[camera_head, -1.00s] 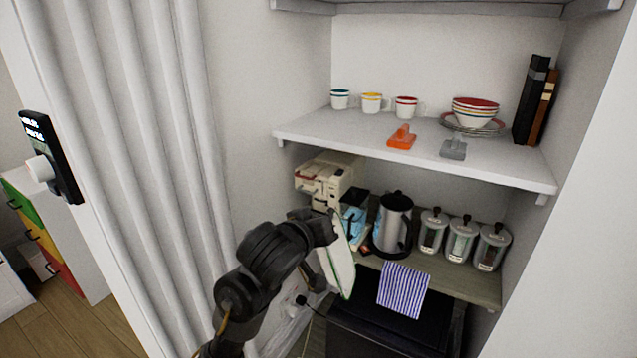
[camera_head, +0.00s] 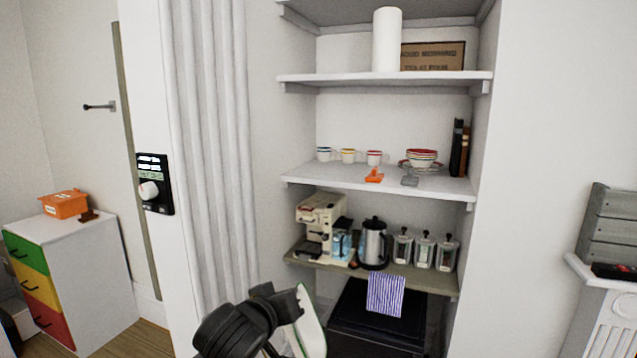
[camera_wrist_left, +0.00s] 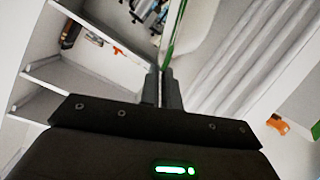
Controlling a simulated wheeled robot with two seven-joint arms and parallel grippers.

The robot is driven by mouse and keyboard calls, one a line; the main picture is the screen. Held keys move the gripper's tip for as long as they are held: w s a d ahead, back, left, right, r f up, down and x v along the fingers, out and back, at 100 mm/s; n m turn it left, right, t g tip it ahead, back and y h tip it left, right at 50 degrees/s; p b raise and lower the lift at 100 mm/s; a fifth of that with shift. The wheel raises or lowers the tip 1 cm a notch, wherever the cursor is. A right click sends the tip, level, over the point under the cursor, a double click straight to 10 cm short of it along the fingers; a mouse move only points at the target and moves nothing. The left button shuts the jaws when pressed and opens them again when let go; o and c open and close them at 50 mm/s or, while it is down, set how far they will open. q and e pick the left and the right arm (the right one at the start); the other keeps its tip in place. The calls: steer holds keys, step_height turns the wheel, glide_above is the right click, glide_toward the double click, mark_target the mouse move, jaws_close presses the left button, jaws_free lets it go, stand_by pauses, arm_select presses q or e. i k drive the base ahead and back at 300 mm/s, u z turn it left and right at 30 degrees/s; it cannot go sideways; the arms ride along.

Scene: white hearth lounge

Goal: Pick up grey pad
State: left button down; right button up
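The grey pad (camera_head: 410,180) lies on the white middle shelf (camera_head: 330,174), near its front edge. It is right of an orange pad of similar shape (camera_head: 374,175) and in front of the stacked bowls. My left gripper (camera_wrist_left: 163,88) is shut on a flat white board with a green edge, which shows in the head view (camera_head: 312,325) and the left wrist view (camera_wrist_left: 190,30). In the head view my left arm is low at the bottom centre, well below and left of the grey pad. My right gripper is in no view.
Cups (camera_head: 348,156), red-rimmed bowls (camera_head: 422,158) and books (camera_head: 459,148) stand behind the pads. Below are a coffee machine (camera_head: 320,215), a kettle (camera_head: 373,245), jars (camera_head: 424,250) and a striped cloth (camera_head: 386,294). A curtain (camera_head: 215,150) hangs left of the shelves.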

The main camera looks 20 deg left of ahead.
mark_target(409, 180)
steer(key=z, duration=0.8)
steer(key=i, duration=0.75)
steer(key=z, duration=0.15)
